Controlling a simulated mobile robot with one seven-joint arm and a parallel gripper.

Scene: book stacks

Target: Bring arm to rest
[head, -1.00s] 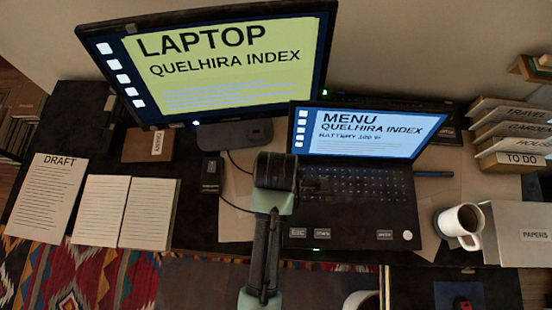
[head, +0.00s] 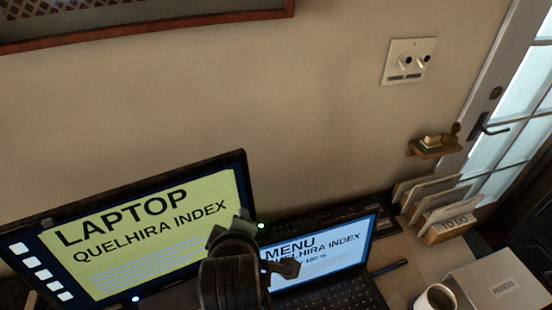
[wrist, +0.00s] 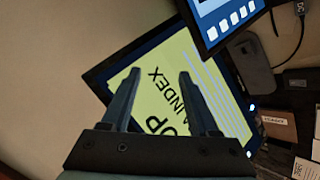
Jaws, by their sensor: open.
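My gripper (wrist: 158,76) is open in the wrist view, its two fingers apart with nothing between them. The large monitor (wrist: 212,75) lies beyond the fingers and appears rotated in that view. In the head view, my dark arm end is raised in front of the monitor (head: 130,235) and the left part of the laptop screen (head: 318,255). It covers part of both screens there. The fingers cannot be made out clearly in the head view.
A letter rack (head: 448,230) marked TO DO, a papers box (head: 503,280) and a mug (head: 436,299) stand at the right. A small shelf (head: 436,152) and a wall plate (head: 408,62) are on the wall. A glass door (head: 515,110) is far right.

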